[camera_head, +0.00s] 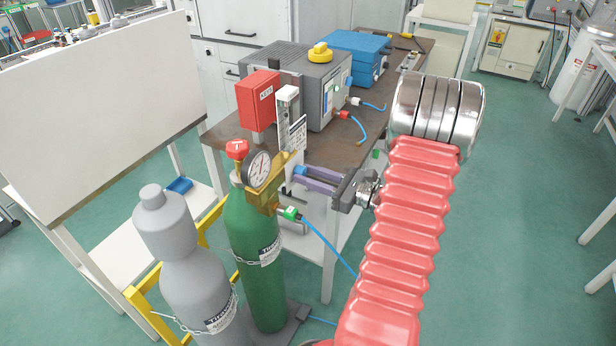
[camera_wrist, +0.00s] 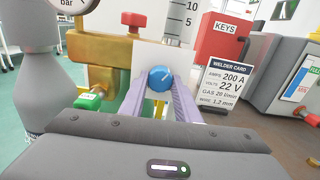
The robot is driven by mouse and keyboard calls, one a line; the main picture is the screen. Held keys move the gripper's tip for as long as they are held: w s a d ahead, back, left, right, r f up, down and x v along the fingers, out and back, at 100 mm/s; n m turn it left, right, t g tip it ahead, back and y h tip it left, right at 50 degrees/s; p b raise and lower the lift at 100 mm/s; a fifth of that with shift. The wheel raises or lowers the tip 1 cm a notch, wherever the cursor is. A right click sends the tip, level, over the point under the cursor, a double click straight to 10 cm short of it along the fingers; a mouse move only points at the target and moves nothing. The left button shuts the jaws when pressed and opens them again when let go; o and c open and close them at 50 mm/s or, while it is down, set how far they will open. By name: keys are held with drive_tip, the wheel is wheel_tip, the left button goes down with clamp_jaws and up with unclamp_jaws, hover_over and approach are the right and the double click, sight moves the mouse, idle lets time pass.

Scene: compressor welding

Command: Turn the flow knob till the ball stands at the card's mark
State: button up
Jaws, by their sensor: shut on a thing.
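The blue flow knob (camera_wrist: 160,78) faces the wrist camera on the white block below the flow tube (camera_wrist: 177,22). My gripper (camera_wrist: 158,88) has its two purple fingers on either side of the knob and is shut on it. In the head view my gripper (camera_head: 305,178) reaches in from the right, and the knob (camera_head: 299,171) shows small at its tips. The tube's scale shows 10 and 5 in the wrist view, its top is cut off and I cannot see the ball. The welder card (camera_wrist: 222,88) reads GAS 20 l/min; it also shows in the head view (camera_head: 298,134).
The brass regulator (camera_head: 262,196) with its gauge (camera_head: 257,167) sits on the green cylinder (camera_head: 258,255), beside a grey cylinder (camera_head: 180,245). A red KEYS box (camera_head: 258,100) and grey welder (camera_head: 305,85) stand on the bench behind. A blue hose (camera_head: 330,245) hangs below my gripper.

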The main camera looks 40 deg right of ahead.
drive_tip(key=shift+m, duration=0.4)
drive_tip(key=o, duration=1)
drive_tip(key=shift+o, duration=0.2)
drive_tip(key=shift+s, duration=0.15)
drive_tip(key=v, duration=1.3)
drive_tip(key=shift+s, duration=0.3)
